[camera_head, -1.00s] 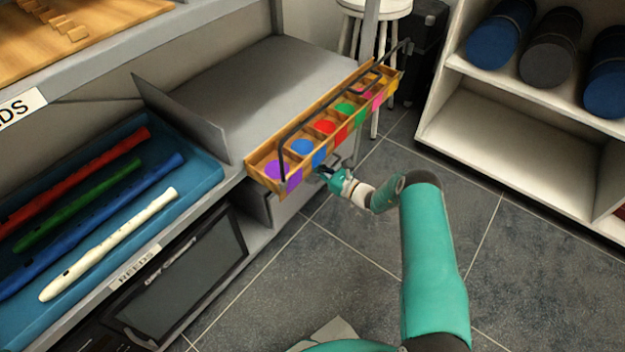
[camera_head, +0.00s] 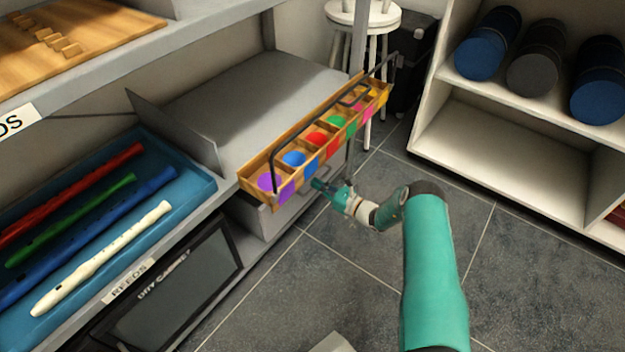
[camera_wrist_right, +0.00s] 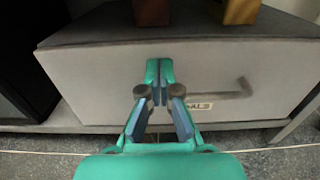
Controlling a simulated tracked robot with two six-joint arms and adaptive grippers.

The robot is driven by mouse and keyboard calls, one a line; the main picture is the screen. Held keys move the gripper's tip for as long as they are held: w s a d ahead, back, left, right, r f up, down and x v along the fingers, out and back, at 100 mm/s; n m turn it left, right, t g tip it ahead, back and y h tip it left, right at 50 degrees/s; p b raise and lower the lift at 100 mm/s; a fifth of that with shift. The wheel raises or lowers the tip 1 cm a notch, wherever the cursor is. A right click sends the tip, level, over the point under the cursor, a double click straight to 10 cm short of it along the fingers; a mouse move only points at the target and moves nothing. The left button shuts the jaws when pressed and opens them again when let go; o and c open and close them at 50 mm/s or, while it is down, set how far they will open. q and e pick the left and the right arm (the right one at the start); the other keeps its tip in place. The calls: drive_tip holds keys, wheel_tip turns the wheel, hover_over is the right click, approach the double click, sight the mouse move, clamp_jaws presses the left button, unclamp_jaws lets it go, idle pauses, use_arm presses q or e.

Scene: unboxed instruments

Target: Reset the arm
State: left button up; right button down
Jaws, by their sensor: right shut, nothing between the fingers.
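My right arm (camera_head: 432,270) is the teal one, reaching from the lower right toward the shelf. Its gripper (camera_head: 320,185) is beside the drawer front below the wooden tray of coloured discs (camera_head: 243,180). In the right wrist view the gripper (camera_wrist_right: 158,82) is shut and empty in front of a grey drawer (camera_wrist_right: 100,80). My left gripper is not in view.
A blue tray (camera_head: 200,183) with several recorders is on the left shelf. A dark case (camera_head: 185,290) sits below it. A white shelf (camera_head: 500,160) with blue and black drums stands at the right. A white stool (camera_head: 362,16) is behind. Grey floor between is clear.

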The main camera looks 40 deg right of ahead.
drive_tip(key=p+v, duration=0.2)
drive_tip(key=v, duration=0.7)
drive_tip(key=s+a+f+n+g+y, duration=0.1)
drive_tip(key=a+f+n+g+y, duration=0.2)
drive_tip(key=a, duration=0.6)
drive_tip(key=s+a+f+n+g+y, duration=0.1)
drive_tip(key=a+n+g+y, duration=0.2)
drive_tip(key=a+g, duration=0.35)
drive_tip(key=s+a+f+n+g+h, duration=0.1)
drive_tip(key=s+a+n+g+h, duration=0.4)
drive_tip(key=s+a+n+g, duration=0.9)
drive_tip(key=s+a+r+n+t+p, duration=0.1)
drive_tip(key=a+r+n+t+p, duration=0.1)
drive_tip(key=r+p, duration=0.9)
drive_tip(key=s+a+r+n+t+h+p, duration=0.1)
drive_tip(key=r+n+p, duration=0.4)
drive_tip(key=r+p, duration=0.7)
drive_tip(key=s+a+r+n+t+p, duration=0.2)
drive_tip(key=s+r+n+t+p, duration=0.1)
drive_tip(key=r+p, duration=0.8)
wheel_tip(320, 180, up, 4)
drive_tip(key=shift+a+r+n+t+h, duration=0.2)
drive_tip(key=shift+a+n+t+h, duration=0.1)
drive_tip(key=shift+a+n+t, duration=0.15)
